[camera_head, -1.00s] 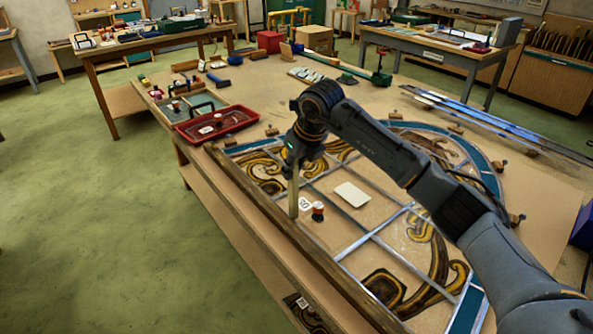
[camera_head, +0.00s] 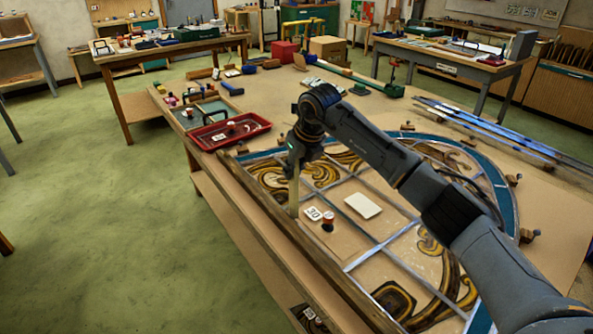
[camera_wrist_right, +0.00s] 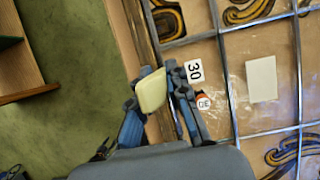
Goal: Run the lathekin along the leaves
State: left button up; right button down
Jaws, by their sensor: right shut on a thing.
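The leaded panel (camera_head: 374,250) lies flat on the large workbench, with lead strips, amber scroll pieces and a blue curved border. My right gripper (camera_head: 294,168) is over its left edge, pointing down. It is shut on the lathekin (camera_head: 294,197), a pale flat stick held upright, its lower end near the wooden edge strip. I cannot tell whether the tip touches the lead. In the right wrist view the lathekin (camera_wrist_right: 151,92) shows as a rounded cream end between the fingers (camera_wrist_right: 158,72). My left gripper is out of view.
A wooden batten (camera_head: 300,255) runs along the near edge. Wooden blocks ring the curved border.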

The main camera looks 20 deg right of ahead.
jog(key=shift+w+a, duration=0.25)
jog(key=shift+w, duration=0.4)
jog(key=shift+w+a, duration=0.25)
jog(key=shift+w, duration=0.45)
jog(key=shift+w+a, duration=0.25)
jog(key=shift+w, duration=0.4)
jog(key=shift+r, duration=0.1)
jog(key=shift+w, duration=0.1)
notch_tip(320, 180, up, 5)
jog(key=p, duration=0.3)
